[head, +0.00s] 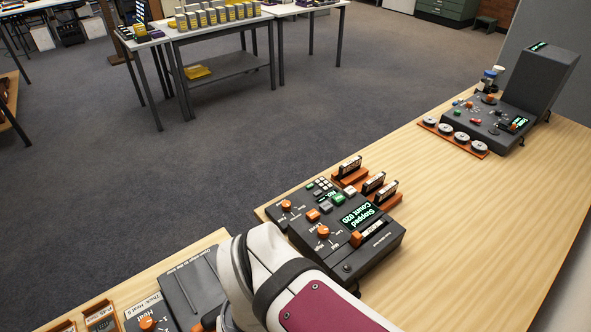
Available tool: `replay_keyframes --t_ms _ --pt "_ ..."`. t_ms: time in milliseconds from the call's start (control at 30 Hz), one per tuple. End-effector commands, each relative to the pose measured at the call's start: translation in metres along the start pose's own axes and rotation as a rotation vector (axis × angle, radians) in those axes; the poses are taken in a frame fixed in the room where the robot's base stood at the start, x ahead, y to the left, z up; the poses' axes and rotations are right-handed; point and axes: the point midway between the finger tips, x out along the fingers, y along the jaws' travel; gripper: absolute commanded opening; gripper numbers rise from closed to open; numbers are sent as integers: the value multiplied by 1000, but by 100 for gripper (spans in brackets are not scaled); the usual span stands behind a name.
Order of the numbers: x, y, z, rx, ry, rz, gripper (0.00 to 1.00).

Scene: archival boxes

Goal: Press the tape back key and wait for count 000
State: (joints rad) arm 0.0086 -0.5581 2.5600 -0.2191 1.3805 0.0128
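The dark tape machine (375,248) stands on the wooden bench, turned so its lettering reads upside down. Its green-lit display (358,215) appears to read "Stopped" and "Count 020". A row of keys runs beside the display: an orange key (313,215), a grey one, a green key (338,198) and a pale key (350,190). Their labels are too small to read, so I cannot tell which is the tape back key. My gripper is not in view.
Cassettes in orange holders (375,185) stand just behind the machine. A second dark device (490,118) with a row of round reels (461,137) is at the far right. Another dark unit (190,290) is left of my arm. Bare bench (480,230) lies to the right.

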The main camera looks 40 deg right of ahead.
Motion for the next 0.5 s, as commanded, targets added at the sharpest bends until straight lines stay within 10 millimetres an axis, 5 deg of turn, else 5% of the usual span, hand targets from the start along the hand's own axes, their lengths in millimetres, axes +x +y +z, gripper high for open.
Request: replay_keyframes --t_ms 267,500 --pt "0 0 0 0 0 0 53" --pt "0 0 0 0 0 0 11"
